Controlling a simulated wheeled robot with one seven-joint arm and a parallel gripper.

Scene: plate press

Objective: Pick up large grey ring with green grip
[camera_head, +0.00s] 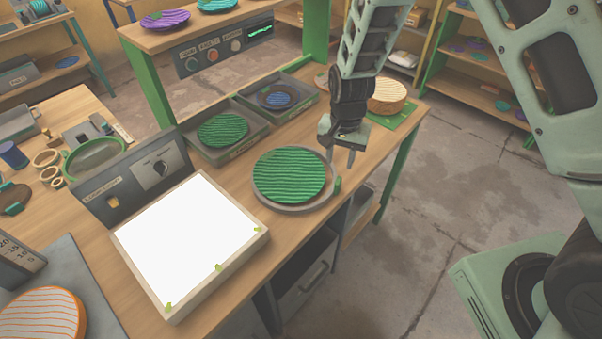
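The large grey ring (300,209) lies on the wooden bench, around a green ribbed disc (289,174). Its small green grip (337,185) is on the ring's right side. My gripper (341,163) points down just above and behind the green grip, near the ring's right edge. Its two fingers are apart with nothing visible between them. The fingertips look close to the grip, but I cannot tell whether they touch it. The far right part of the ring is partly hidden by a finger.
A lit white panel (190,240) with a raised frame is left of the ring. Grey trays with a green disc (223,131) and a blue disc (275,97) stand behind. A tan round stack (387,95) is at back right. The bench's front edge is close to the ring.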

